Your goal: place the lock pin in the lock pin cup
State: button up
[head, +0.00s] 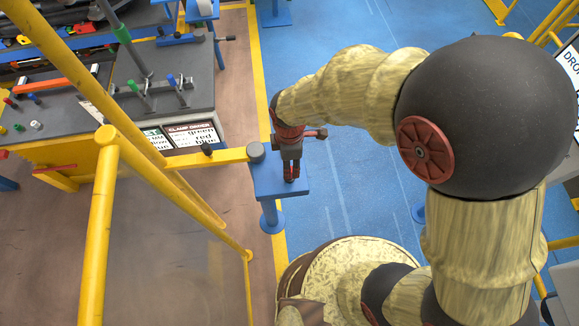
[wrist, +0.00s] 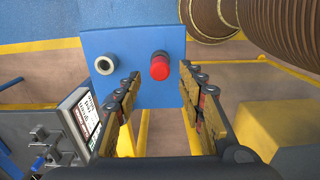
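A blue plate (wrist: 132,42) on a stand fills the upper middle of the wrist view; it is also below my gripper in the head view (head: 265,190). A red-topped cylinder, likely the lock pin (wrist: 159,70), stands on its right part. A grey ring with a dark, empty-looking hole, likely the lock pin cup (wrist: 97,61), is on its left part. My gripper (wrist: 160,78) is open, with its fingers on either side of the red top in the picture and no contact visible.
A yellow bar (head: 215,158) reaches the blue stand from the left. A grey workbench (head: 165,90) with clamps and a clamp order sign (head: 190,134) stands at left. Yellow railings (head: 98,220) cross the left foreground. Blue floor right of the stand is open.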

jog(key=d+r+m+t, duration=0.1)
jog(key=d+r+m, duration=0.45)
jog(key=r, duration=0.45)
jog(key=d+r+m+t, duration=0.2)
jog(key=d+r+m, duration=0.2)
jog(key=d+r, duration=0.5)
jog(key=s+d+r+m+t, duration=0.2)
jog(key=s+d+r+m, duration=0.5)
jog(key=m, duration=0.4)
notch_tip(320, 180, up, 2)
jog(key=shift+s+d+t, duration=0.3)
jog(key=shift+d, duration=0.35)
jog(key=shift+f, duration=0.1)
